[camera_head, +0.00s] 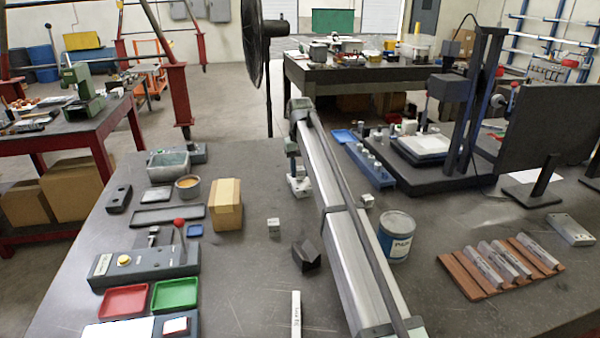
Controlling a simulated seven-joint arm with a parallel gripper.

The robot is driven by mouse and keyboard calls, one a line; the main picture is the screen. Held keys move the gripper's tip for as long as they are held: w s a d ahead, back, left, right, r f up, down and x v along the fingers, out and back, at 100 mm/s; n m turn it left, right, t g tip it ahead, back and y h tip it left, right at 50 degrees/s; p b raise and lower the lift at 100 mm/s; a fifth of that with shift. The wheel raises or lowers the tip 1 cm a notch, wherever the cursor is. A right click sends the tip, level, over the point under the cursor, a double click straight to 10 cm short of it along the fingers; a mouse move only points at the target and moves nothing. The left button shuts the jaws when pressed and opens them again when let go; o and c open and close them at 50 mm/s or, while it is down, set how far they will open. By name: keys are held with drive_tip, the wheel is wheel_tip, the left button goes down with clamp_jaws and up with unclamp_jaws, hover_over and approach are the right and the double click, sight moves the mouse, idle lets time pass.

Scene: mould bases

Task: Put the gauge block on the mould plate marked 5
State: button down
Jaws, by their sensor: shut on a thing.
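My arm reaches away from the front edge, and my gripper (299,186) points down at its far end, over the middle of the dark table. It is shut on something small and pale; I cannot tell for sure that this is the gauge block. A small pale cube (274,227) with dark marks stands nearer, left of my arm, and a similar one (366,201) stands to the right. A white bar (296,315) with dark lettering lies at the front. I cannot read a 5 on anything, so I cannot tell which thing is the mould plate marked 5.
A cardboard box (227,205), a black block (307,256) and a paint can (397,237) stand near my arm. A brown rack (460,285) with silver bars lies right. A control box (145,268), red tray (125,301) and green tray (175,294) are left.

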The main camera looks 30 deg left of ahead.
sight(300, 168)
drive_tip(key=shift+f, duration=0.55)
drive_tip(key=shift+f, duration=0.15)
drive_tip(key=c, duration=0.7)
unclamp_jaws()
wheel_tip(300, 168, up, 12)
drive_tip(key=shift+r, duration=0.15)
